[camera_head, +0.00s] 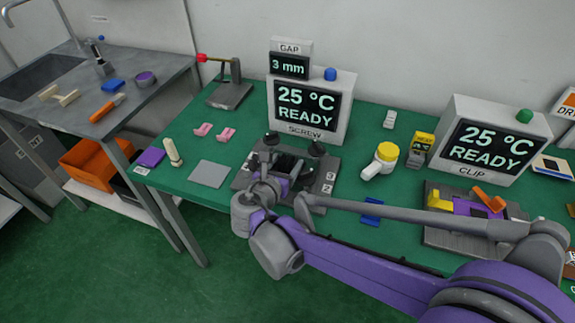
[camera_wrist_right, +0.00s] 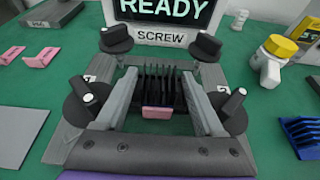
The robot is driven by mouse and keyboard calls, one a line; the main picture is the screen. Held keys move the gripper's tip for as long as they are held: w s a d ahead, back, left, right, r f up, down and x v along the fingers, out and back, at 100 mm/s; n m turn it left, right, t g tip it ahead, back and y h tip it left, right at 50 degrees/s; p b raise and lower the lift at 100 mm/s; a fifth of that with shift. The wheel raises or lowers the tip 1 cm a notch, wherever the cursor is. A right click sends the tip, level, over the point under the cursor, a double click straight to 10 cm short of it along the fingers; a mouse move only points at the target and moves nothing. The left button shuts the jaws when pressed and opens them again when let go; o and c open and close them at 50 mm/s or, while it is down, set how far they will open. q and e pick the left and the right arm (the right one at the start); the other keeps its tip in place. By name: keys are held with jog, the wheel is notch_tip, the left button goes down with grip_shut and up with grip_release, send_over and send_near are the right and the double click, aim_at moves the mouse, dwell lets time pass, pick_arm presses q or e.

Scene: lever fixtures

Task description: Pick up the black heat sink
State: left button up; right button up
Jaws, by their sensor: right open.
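The black heat sink (camera_wrist_right: 157,84), with upright fins, sits in the middle of the screw fixture (camera_wrist_right: 72,120) in the right wrist view. In the head view it is a dark shape (camera_head: 290,163), partly hidden by my right wrist. A pink piece (camera_wrist_right: 157,113) is at its near end. My right gripper (camera_wrist_right: 160,80) is open, one grey finger on each side of the heat sink. Gaps seem to show between fingers and fins; contact is hard to judge. My left gripper is not in view.
Black knobs (camera_wrist_right: 115,38) stand at the fixture's corners, close outside my fingers. The SCREW display (camera_head: 312,105) stands behind. A yellow-capped bottle (camera_head: 381,160) and blue part (camera_head: 371,211) lie to the right. A grey plate (camera_head: 209,174) and pink parts (camera_head: 226,134) lie left.

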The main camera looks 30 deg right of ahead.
jog(key=shift+x, duration=1.1)
jog(key=shift+a, duration=0.1)
jog(key=shift+c, duration=0.2)
grip_shut()
